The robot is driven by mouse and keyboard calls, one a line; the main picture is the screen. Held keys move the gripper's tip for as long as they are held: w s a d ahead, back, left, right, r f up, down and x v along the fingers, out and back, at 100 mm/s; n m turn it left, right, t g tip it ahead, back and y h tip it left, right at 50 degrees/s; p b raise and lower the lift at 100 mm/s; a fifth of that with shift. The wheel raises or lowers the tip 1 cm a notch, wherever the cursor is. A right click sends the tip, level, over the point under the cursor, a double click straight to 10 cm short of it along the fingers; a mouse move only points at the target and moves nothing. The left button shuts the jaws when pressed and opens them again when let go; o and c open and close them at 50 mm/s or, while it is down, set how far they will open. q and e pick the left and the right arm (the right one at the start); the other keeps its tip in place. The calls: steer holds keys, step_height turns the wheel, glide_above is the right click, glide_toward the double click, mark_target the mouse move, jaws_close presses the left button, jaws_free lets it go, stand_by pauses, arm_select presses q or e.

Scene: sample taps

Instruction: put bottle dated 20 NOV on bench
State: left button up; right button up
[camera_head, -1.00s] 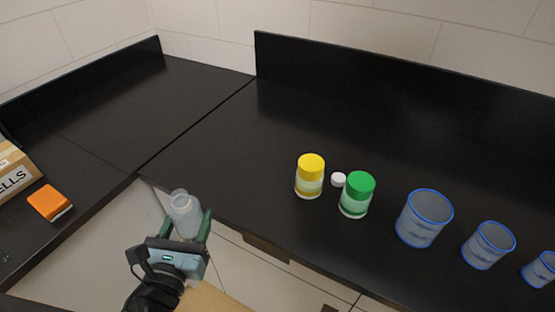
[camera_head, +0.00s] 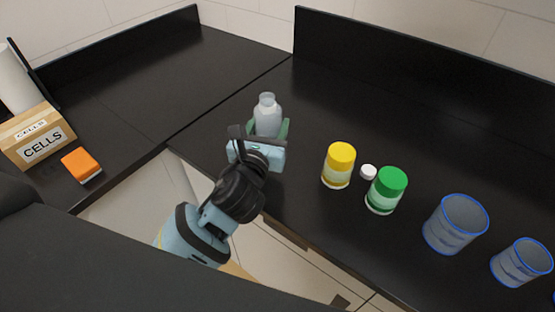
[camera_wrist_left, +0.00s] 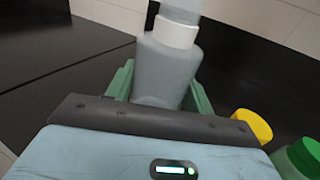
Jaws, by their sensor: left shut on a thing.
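A translucent grey bottle (camera_head: 267,115) with an open-looking neck is held upright in my left gripper (camera_head: 268,130), over the near left part of the black bench (camera_head: 330,105). The left gripper is shut on it. The bottle also shows between the green fingers in the left wrist view (camera_wrist_left: 165,70). No date can be read on it. I cannot tell whether its base touches the bench, since the gripper hides it. My right gripper is not in view.
Right of the bottle stand a yellow-capped jar (camera_head: 338,166), a small white cap (camera_head: 368,172) and a green-capped jar (camera_head: 385,191). Blue-rimmed beakers (camera_head: 455,224) stand further right. On the left counter are a CELLS box (camera_head: 40,138) and an orange-topped block (camera_head: 81,163). The bench behind the bottle is clear.

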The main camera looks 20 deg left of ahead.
mark_target(278, 113)
arm_select(q)
steer(key=w+r, duration=0.1)
steer(key=w+d+r, duration=0.1)
steer(key=shift+w+d, duration=0.15)
steer(key=shift+w, duration=0.25)
step_height(278, 113, down, 5)
steer(key=shift+b, duration=0.65)
steer(key=shift+s+f, duration=0.1)
steer(key=shift+f, duration=0.05)
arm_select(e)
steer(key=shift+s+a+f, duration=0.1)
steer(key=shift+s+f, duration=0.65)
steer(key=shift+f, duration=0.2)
arm_select(q)
step_height(278, 113, down, 5)
steer(key=shift+b, duration=0.85)
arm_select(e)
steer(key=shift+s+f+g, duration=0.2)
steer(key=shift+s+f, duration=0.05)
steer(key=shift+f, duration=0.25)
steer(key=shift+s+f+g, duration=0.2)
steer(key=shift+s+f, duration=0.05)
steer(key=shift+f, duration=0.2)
